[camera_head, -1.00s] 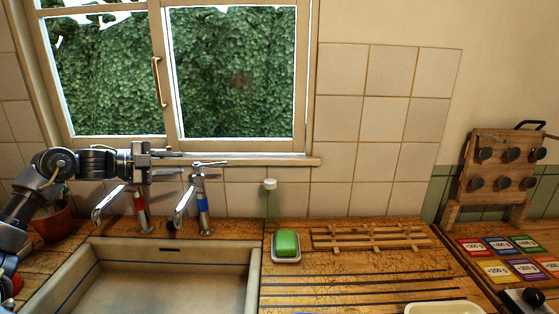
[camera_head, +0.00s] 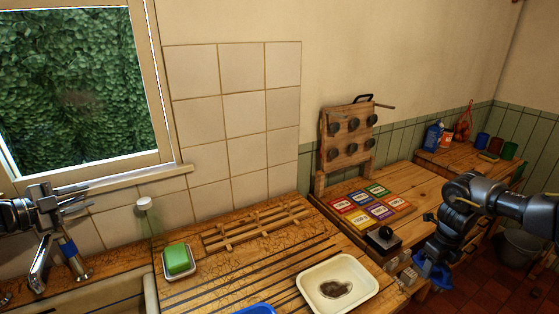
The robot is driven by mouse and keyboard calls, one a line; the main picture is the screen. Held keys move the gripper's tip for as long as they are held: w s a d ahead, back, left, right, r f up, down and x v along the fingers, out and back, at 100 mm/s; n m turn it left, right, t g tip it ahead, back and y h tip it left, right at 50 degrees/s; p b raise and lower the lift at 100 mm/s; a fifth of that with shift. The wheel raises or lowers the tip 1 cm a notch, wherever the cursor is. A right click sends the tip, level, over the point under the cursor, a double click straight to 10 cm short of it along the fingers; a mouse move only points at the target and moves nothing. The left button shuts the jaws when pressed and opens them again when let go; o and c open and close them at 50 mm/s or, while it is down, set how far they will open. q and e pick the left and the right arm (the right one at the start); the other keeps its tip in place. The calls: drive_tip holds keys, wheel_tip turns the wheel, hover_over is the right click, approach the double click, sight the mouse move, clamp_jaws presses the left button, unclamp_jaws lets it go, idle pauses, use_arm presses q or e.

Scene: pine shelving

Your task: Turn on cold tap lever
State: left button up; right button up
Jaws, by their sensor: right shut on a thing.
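The cold tap (camera_head: 68,247), a silver tap with a blue band, stands behind the sink (camera_head: 95,296) at the left edge. My right gripper (camera_head: 436,262) is at the right, low beside the worktop's front edge, shut on a blue thing (camera_head: 432,274) whose shape is unclear.
A green soap (camera_head: 177,258) in a dish, a wooden rack (camera_head: 258,228) and a cream tray (camera_head: 338,284) with a dark patch lie on the worktop. A bucket (camera_head: 522,246) is on the floor.

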use_arm(q)
drive_tip(key=shift+s+a, duration=0.1)
drive_tip(key=shift+s, duration=0.1)
use_arm(e)
drive_tip(key=shift+s+a+r, duration=0.1)
drive_tip(key=shift+r, duration=0.05)
use_arm(q)
drive_tip(key=shift+w, duration=0.15)
clamp_jaws()
